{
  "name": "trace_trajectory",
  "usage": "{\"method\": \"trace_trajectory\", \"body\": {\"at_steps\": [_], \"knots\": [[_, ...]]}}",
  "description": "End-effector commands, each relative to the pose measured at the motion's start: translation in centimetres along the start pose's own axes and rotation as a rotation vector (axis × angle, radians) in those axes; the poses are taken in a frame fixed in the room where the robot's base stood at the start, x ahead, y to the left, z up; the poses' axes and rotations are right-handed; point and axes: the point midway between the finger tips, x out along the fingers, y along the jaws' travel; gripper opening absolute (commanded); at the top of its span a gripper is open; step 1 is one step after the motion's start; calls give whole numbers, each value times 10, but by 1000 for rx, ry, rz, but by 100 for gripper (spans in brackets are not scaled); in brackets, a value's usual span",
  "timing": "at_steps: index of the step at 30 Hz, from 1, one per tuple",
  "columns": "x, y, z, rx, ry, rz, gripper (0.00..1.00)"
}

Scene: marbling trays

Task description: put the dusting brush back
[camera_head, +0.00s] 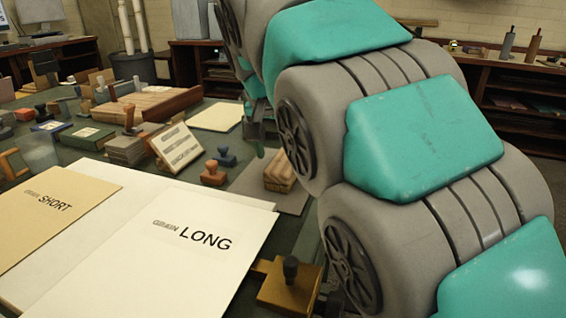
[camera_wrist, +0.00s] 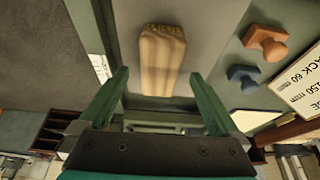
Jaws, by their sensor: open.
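My gripper (camera_wrist: 160,75) is open in the wrist view, its two green fingers wide apart with nothing between them. Beyond the fingertips lies a pale, striped wooden piece (camera_wrist: 162,45) on a grey mat (camera_wrist: 215,25). In the camera_head view the wooden piece (camera_head: 280,172) lies on the grey mat (camera_head: 285,203), close to my arm. I cannot tell whether this piece is the dusting brush, and no bristles show clearly. My arm hides much of the table's right side and most of my gripper in the camera_head view.
An orange stamp (camera_head: 213,174) and a blue stamp (camera_head: 226,156) stand left of the mat, beside a lettered sign (camera_head: 178,147). The SHORT sheet (camera_head: 45,215) and LONG sheet (camera_head: 160,250) cover the near table. A brass-coloured block (camera_head: 287,290) stands at the front.

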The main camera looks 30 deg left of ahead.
Motion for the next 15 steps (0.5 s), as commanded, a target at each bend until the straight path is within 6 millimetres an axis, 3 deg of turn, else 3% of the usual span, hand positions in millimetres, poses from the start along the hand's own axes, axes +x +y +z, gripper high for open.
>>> {"method": "trace_trajectory", "body": {"at_steps": [15], "knots": [[-65, 0, -2, 1, 2, -2, 98]]}}
